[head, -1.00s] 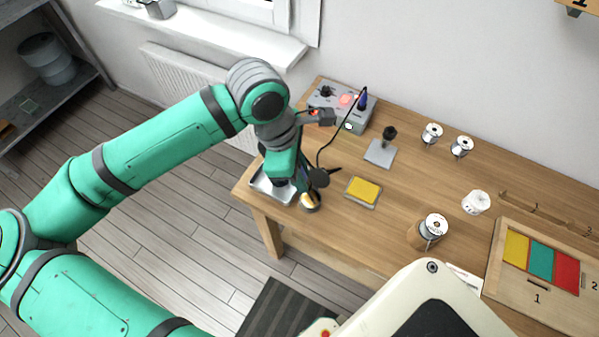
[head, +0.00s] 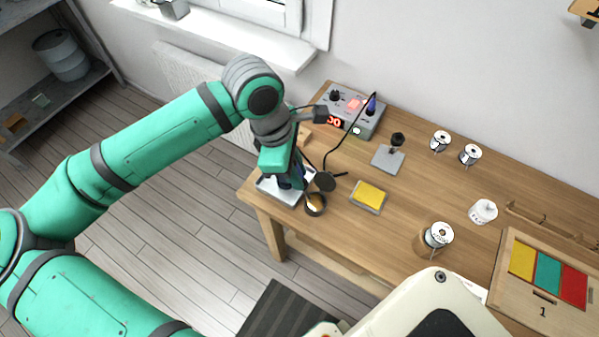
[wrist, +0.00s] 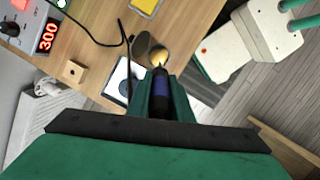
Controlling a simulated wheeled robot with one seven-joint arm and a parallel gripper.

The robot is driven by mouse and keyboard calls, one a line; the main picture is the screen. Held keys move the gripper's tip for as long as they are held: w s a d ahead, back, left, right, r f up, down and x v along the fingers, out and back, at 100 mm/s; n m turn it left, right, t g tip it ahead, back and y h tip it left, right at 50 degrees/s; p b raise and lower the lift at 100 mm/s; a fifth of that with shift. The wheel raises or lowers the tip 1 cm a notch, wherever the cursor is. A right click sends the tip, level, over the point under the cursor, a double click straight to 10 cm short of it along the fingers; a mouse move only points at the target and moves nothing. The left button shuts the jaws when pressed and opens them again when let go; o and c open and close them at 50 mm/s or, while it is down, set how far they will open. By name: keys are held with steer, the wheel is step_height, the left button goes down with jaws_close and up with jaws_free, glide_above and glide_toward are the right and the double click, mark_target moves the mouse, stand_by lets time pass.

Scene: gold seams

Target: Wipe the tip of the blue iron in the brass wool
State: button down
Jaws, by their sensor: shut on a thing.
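My gripper (wrist: 162,98) is shut on the blue iron (wrist: 162,88), gripping its dark blue handle. The iron points away from the wrist camera, its thin tip at the near side of the brass wool (wrist: 159,57). I cannot tell whether the tip touches the wool or is just above it. In the head view, the brass wool (head: 315,203) sits in a small dark round cup near the table's left front corner. My gripper (head: 291,181) is beside the cup, up and to its left, and mostly hides the iron.
A dark disc (head: 325,181) stands close behind the cup, and a pale tray (head: 272,190) lies under my gripper. The soldering station (head: 349,112) is behind, its black cord curving near the iron. A yellow sponge (head: 369,196) is to the right, with bare table around it.

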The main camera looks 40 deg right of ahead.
steer(key=shift+w+a, duration=0.1)
steer(key=shift+w, duration=0.2)
steer(key=shift+s+d, duration=0.2)
steer(key=shift+s, duration=0.45)
steer(key=shift+s+d, duration=0.25)
steer(key=shift+s, duration=0.3)
steer(key=shift+s+d+f, duration=0.1)
steer(key=shift+s+d, duration=0.05)
steer(key=shift+s, duration=0.2)
